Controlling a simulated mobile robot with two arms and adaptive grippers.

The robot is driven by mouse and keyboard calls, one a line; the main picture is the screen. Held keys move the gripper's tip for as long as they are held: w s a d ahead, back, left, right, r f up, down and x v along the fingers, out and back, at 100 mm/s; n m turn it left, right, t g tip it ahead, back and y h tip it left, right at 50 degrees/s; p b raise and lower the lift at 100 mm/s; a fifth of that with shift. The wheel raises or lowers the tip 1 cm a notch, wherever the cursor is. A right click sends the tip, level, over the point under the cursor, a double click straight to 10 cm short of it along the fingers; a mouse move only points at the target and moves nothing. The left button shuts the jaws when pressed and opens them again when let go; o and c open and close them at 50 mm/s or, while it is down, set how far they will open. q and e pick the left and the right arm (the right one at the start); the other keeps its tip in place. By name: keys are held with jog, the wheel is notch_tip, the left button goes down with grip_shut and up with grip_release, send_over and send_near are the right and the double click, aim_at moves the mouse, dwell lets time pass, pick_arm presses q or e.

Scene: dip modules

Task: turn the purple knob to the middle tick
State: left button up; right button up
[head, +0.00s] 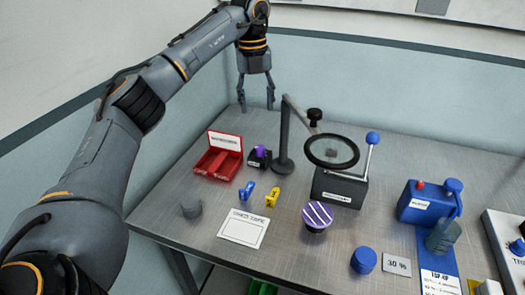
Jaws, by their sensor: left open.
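The purple knob (260,151) sits on a small dark box (258,163) at the back left of the table, just left of the magnifier stand. It is small here, and I cannot make out its pointer or the ticks. My left gripper (257,106) hangs fingers down above and behind the knob, near the table's back edge. It is open, with nothing between its fingers, and is apart from the knob. My right gripper is not in this view.
A red open box (222,165) stands left of the knob. The magnifier stand (284,150) rises close on its right, its lens (331,151) reaching right. Blue and yellow clips (272,197) lie in front, near a white card (243,229). A lever box (338,188) stands farther right.

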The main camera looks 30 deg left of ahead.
aim_at(260, 148)
pick_arm(q)
jog(key=f, duration=0.9)
jog(key=f+p, duration=0.1)
jog(key=f, duration=0.3)
jog(key=shift+d+f, duration=0.25)
jog(key=shift+d, duration=0.05)
grip_shut()
